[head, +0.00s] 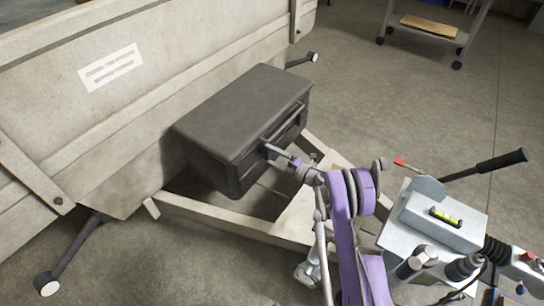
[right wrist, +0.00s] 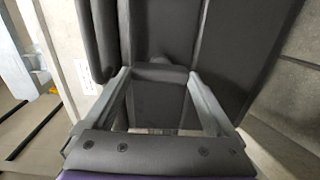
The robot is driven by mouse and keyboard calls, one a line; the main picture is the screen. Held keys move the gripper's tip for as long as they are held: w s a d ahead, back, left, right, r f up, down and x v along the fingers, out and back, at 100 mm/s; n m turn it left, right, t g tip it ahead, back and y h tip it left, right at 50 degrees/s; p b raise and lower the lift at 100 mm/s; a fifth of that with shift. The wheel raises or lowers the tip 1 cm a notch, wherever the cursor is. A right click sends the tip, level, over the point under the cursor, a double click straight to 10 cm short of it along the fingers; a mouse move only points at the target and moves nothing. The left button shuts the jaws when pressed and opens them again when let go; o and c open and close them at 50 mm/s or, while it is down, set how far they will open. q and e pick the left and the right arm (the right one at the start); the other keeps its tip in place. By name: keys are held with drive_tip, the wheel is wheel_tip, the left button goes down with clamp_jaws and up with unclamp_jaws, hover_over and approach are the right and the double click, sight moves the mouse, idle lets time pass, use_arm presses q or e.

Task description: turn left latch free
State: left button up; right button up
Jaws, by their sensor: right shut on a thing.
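A dark grey storage box (head: 235,115) with a closed lid sits on the trailer's frame, against the trailer body. A bar handle (head: 284,124) runs along its front face. My right gripper (head: 268,149) reaches to the front face, near the left end of the handle. In the right wrist view its two fingers (right wrist: 159,76) are shut on a small dark piece, the left latch (right wrist: 158,69), against the box front. The gripper mostly hides the latch in the head view, so its turn angle cannot be told. My left gripper is not in view.
The pale trailer body (head: 110,105) fills the left. Beam rails (head: 230,222) run below the box. A hitch unit with a level vial (head: 446,217) and a black-gripped lever (head: 502,161) stand at right. A cart (head: 428,28) is far back. Open floor lies beyond.

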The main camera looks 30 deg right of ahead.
drive_tip(key=shift+n, duration=0.4)
drive_tip(key=o, duration=1.1)
drive_tip(key=shift+c, duration=0.2)
drive_tip(key=shift+s, duration=0.15)
drive_tip(key=p+v, duration=0.1)
drive_tip(key=v, duration=0.9)
drive_tip(key=shift+s+d+p, duration=0.2)
drive_tip(key=shift+s+p, duration=0.1)
drive_tip(key=shift+p, duration=0.05)
